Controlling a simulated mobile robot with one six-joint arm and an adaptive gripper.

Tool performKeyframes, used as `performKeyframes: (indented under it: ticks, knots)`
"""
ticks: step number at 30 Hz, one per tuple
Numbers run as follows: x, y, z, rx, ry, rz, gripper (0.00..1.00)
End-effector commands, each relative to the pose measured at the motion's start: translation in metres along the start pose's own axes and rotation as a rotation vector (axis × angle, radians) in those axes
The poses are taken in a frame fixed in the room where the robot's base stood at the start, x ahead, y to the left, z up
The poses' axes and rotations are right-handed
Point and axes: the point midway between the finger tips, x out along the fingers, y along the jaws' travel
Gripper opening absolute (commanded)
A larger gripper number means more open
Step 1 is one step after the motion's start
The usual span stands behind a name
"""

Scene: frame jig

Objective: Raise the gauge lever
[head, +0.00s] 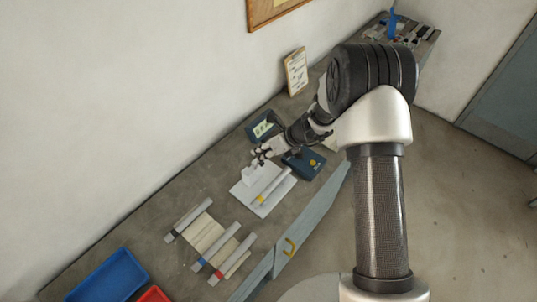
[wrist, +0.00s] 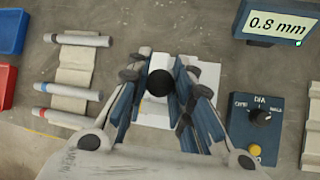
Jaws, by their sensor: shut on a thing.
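The gauge lever's round black knob (wrist: 160,83) sits between my gripper's fingers in the wrist view. My gripper (head: 262,154) is shut on it, over the white plate (head: 247,196). In the wrist view my gripper (wrist: 161,68) hides the lever's arm and most of the gauge, so I cannot tell the lever's height. The display (wrist: 271,22) reads 0.8 mm; it also stands at the back of the bench in the head view (head: 264,129). A tube with a yellow band (head: 275,186) lies on the white plate.
The blue control box (wrist: 264,125) has a black dial and yellow button. Several tubes with coloured bands lie on a pale rack (wrist: 74,63). A blue tray (head: 107,276) and a red tray (head: 153,294) are at the bench's near end. A framed notice (head: 295,71) stands by the wall.

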Motion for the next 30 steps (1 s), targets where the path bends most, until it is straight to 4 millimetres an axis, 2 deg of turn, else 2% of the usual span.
performKeyframes:
  ticks: [3, 17, 18, 27, 30]
  knots:
    - [0.0004, 0.001, 0.0078, -0.003, -0.007, 0.001, 0.0]
    - [0.001, 0.0012, 0.0106, -0.002, -0.009, 0.001, 0.0]
    - [0.001, 0.0012, 0.0106, -0.002, -0.009, 0.002, 0.21]
    - [0.0015, 0.0008, 0.0078, -0.001, -0.005, 0.001, 0.41]
    - [0.0017, 0.0008, 0.0071, -0.001, -0.004, 0.001, 0.42]
